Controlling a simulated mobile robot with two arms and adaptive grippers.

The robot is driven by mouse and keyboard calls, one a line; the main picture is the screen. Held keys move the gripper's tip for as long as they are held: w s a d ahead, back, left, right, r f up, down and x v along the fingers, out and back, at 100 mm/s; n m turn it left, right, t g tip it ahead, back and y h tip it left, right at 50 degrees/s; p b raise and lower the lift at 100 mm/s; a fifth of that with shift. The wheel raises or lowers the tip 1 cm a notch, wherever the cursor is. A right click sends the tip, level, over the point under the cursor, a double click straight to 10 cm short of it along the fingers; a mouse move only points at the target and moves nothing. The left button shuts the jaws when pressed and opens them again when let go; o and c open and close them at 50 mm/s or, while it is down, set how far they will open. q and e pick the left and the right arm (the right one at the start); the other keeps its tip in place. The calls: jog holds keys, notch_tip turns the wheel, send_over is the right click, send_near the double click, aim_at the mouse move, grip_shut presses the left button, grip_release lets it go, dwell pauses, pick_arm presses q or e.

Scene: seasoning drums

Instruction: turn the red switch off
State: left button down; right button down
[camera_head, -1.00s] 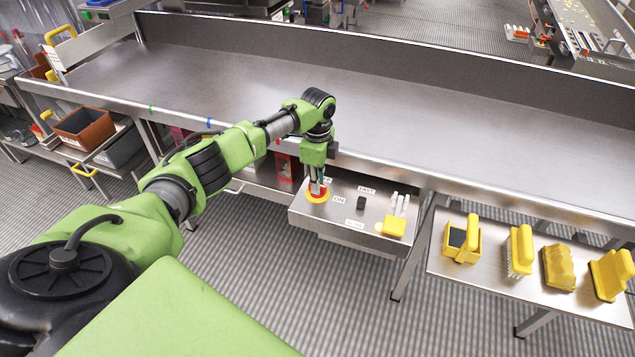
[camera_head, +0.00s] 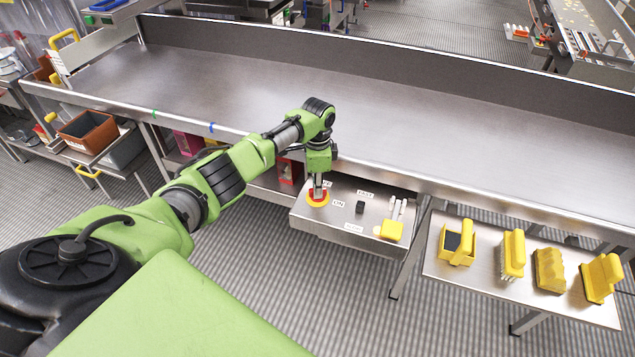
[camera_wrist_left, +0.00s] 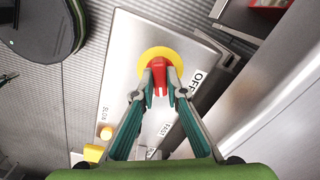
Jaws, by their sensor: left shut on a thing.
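The red switch (camera_wrist_left: 160,69) sits on a round yellow plate (camera_head: 310,201) on the steel control box (camera_head: 350,226). In the wrist view the yellow plate rings the red knob, and an OFF label lies to its right. In the head view an ON label is to the right of the plate. My left gripper (camera_head: 318,192) reaches down from above onto the switch. In the wrist view its two fingers (camera_wrist_left: 159,86) are closed on the red knob from both sides. The fingers hide part of the switch. My right gripper is in neither view.
The box also carries a black knob (camera_head: 360,207), white sticks and a yellow block (camera_head: 391,230). A long steel table (camera_head: 440,135) runs just behind it. A shelf at right holds several yellow brushes (camera_head: 513,253). Bins (camera_head: 88,132) stand at far left.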

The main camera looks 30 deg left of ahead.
pick_arm(q)
jog(key=n+p, duration=0.2)
jog(key=n, duration=0.1)
jog(key=shift+r+n, duration=0.1)
jog(key=shift+n, duration=0.2)
jog(key=n+p, duration=0.1)
jog(key=n, duration=0.1)
jog(key=shift+d+n, duration=0.1)
jog(key=shift+n, duration=0.3)
jog(key=n+p, duration=0.1)
jog(key=n, duration=0.2)
jog(key=shift+p, duration=0.3)
jog(key=shift+n+p, duration=0.4)
jog(key=shift+n, duration=1.2)
jog(key=shift+w, duration=0.1)
jog(key=c, duration=2)
grip_release()
jog(key=shift+c, duration=0.2)
